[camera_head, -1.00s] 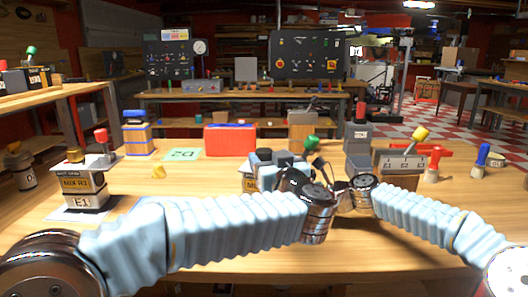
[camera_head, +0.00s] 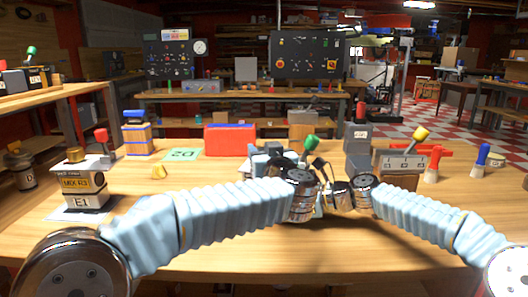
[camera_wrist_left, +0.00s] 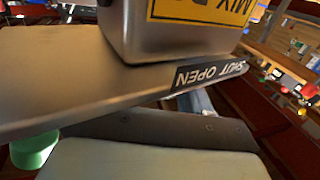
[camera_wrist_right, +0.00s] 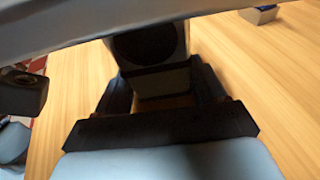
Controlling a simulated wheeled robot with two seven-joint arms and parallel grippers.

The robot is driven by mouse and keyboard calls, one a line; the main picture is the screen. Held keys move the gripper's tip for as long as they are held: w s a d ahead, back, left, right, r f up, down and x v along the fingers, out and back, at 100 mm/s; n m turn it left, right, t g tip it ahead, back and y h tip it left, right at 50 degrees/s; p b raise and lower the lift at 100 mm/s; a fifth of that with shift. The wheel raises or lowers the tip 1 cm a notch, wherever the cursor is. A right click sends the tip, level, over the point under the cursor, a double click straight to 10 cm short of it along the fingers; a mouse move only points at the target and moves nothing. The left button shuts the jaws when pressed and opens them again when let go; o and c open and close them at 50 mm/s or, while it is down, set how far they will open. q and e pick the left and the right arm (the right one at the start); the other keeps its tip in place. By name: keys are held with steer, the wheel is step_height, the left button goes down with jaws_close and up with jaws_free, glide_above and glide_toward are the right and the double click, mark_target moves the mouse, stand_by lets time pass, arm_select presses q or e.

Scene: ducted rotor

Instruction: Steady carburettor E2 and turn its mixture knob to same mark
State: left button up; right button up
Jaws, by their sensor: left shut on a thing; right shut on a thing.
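Carburettor E2 (camera_head: 262,160) is a grey unit in the middle of the bench, mostly hidden behind my left arm in the head view. The left wrist view shows its yellow MIX label (camera_wrist_left: 200,12) and a SHUT OPEN plate (camera_wrist_left: 100,80), both upside down. My left gripper (camera_head: 286,172) is at its top, shut on the mixture knob; the plate hides the knob and fingertips. In the right wrist view my right gripper (camera_wrist_right: 160,90) is shut on E2's grey body (camera_wrist_right: 160,80), with a dark round opening beside it. The knob's mark does not show.
Carburettor E1 (camera_head: 85,188) with a brass knob stands at left. A grey unit (camera_head: 400,162) with a yellow-topped lever stands right. The bench front is clear.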

arm_select(q)
steer(key=shift+m+h, duration=0.3)
steer(key=shift+h, duration=0.2)
steer(key=m+h, duration=0.2)
steer(key=h, duration=0.1)
steer(key=m+h, duration=0.2)
steer(key=h, duration=0.1)
steer(key=shift+a+h, duration=0.15)
steer(key=shift+h, duration=0.25)
steer(key=m+h, duration=0.3)
steer(key=h, duration=0.1)
steer(key=shift+f+g, duration=0.1)
steer(key=shift+g, duration=0.3)
steer(key=shift+m+h, duration=0.4)
steer(key=shift+h, duration=0.1)
steer(key=shift+g, duration=0.3)
steer(key=o, duration=0.9)
steer(key=shift+o, duration=0.2)
